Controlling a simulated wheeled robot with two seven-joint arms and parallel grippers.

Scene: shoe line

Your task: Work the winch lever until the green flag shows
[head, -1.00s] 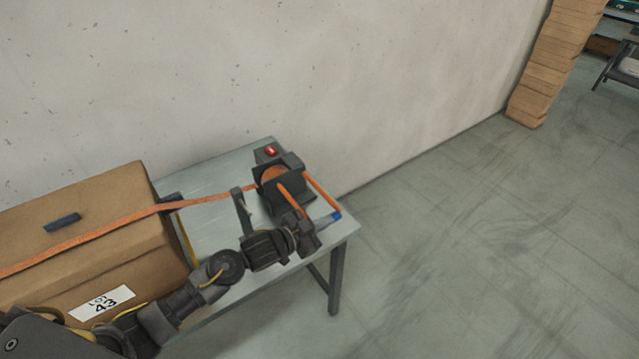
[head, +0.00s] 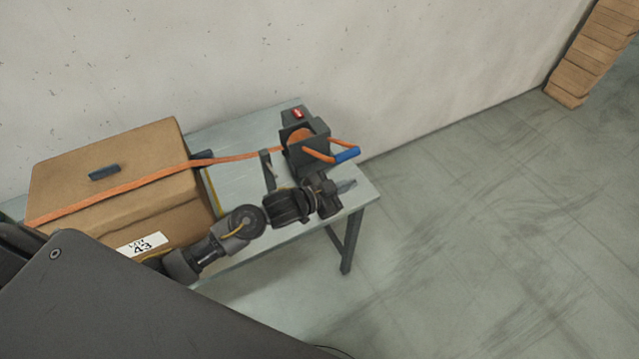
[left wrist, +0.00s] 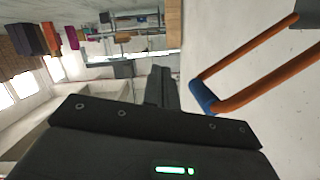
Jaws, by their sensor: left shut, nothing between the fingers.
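The winch (head: 303,146) is a dark block with an orange drum, standing on the metal table near its right end. Its orange lever ends in a blue grip (head: 347,155) that points right. The blue grip also shows in the left wrist view (left wrist: 203,96), beside the fingers and apart from them. A small red indicator (head: 298,114) shows on the winch's top; I see no green there. My left gripper (head: 346,187) is shut and empty, just below the blue grip in the head view. My right gripper is not in view.
An orange strap (head: 125,186) runs from the winch across a cardboard box (head: 75,175) labelled LOT 43. A dark upright post (head: 267,170) stands left of the winch.

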